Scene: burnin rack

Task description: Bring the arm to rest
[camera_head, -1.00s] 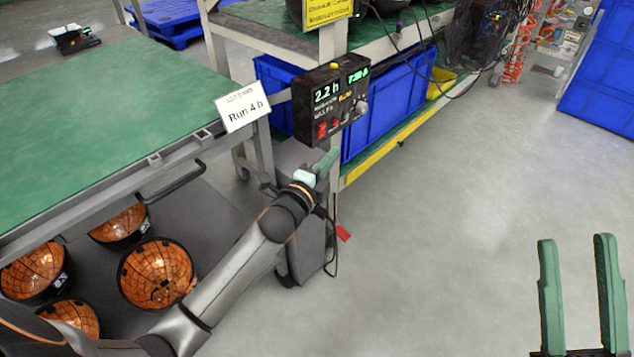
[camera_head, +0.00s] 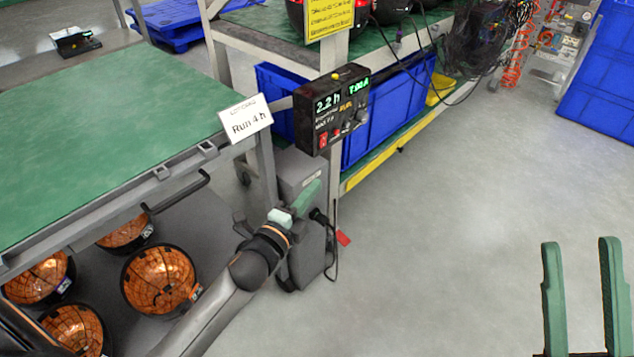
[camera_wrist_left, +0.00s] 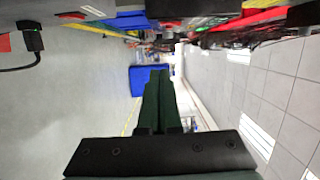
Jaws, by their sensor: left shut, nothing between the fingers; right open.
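My left arm comes in from the bottom left in the head view. Its gripper (camera_head: 306,197) is shut and empty, its green fingers pointing up and right, in front of the grey box below the timer unit. In the left wrist view the green fingers (camera_wrist_left: 158,100) lie together with nothing between them. My right gripper (camera_head: 583,300) is at the bottom right of the head view, open and empty, its two green fingers apart over the floor.
A black timer box (camera_head: 330,108) reading 2.2 h hangs on a post near my left gripper. A "Run 4 h" card (camera_head: 246,119) stands at the green-topped cart (camera_head: 90,140). Orange-lined round units (camera_head: 160,278) sit on its lower shelf. The floor (camera_head: 440,230) at right is clear.

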